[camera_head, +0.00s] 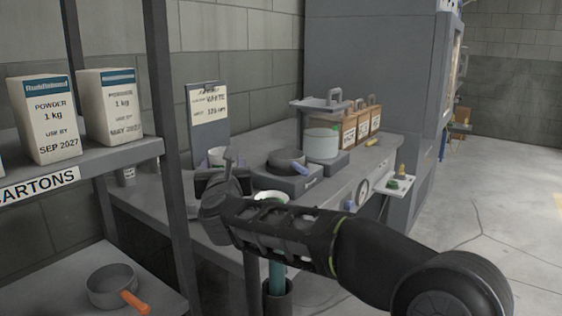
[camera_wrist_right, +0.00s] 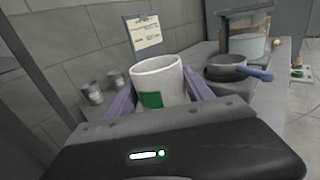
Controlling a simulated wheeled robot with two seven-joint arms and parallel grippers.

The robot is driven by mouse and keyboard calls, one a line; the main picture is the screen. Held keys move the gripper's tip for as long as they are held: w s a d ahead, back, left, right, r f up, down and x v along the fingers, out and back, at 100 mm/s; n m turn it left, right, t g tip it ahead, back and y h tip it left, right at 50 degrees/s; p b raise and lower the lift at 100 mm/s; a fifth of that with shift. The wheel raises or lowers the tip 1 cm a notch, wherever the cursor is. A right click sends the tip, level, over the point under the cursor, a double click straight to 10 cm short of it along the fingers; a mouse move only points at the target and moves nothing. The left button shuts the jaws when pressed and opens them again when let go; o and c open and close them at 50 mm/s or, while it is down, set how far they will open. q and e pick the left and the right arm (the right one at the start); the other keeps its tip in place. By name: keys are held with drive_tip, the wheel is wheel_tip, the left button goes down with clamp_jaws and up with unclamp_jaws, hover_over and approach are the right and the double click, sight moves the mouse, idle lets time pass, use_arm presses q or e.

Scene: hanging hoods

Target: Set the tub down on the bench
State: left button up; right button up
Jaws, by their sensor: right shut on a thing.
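The white tub (camera_wrist_right: 158,80) with a green patch stands upright between the two purple-grey fingers of my right gripper (camera_wrist_right: 160,98) in the wrist view. In the head view my right gripper (camera_head: 222,172) is over the left part of the grey bench (camera_head: 255,145), and only the upper part of the tub (camera_head: 216,155) shows. My right gripper is shut on the tub. The tub's base is hidden, so I cannot tell whether it touches the bench. My left gripper is not in view.
A dark pan (camera_head: 287,161) sits on a grey unit right of the tub. Beyond it stand a clear vessel (camera_head: 321,143) and brown boxes (camera_head: 358,125). A clipboard sign (camera_head: 208,115) is behind the tub. Cans (camera_wrist_right: 92,92) stand at left. A shelf post (camera_head: 165,120) is left.

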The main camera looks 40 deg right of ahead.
drive_tip(key=shift+f+b, duration=0.95)
drive_tip(key=shift+f, duration=1.5)
drive_tip(key=shift+f+b, duration=0.9)
drive_tip(key=shift+f, duration=1.65)
drive_tip(key=shift+f, duration=0.1)
drive_tip(key=o, duration=1)
drive_tip(key=shift+o, duration=0.2)
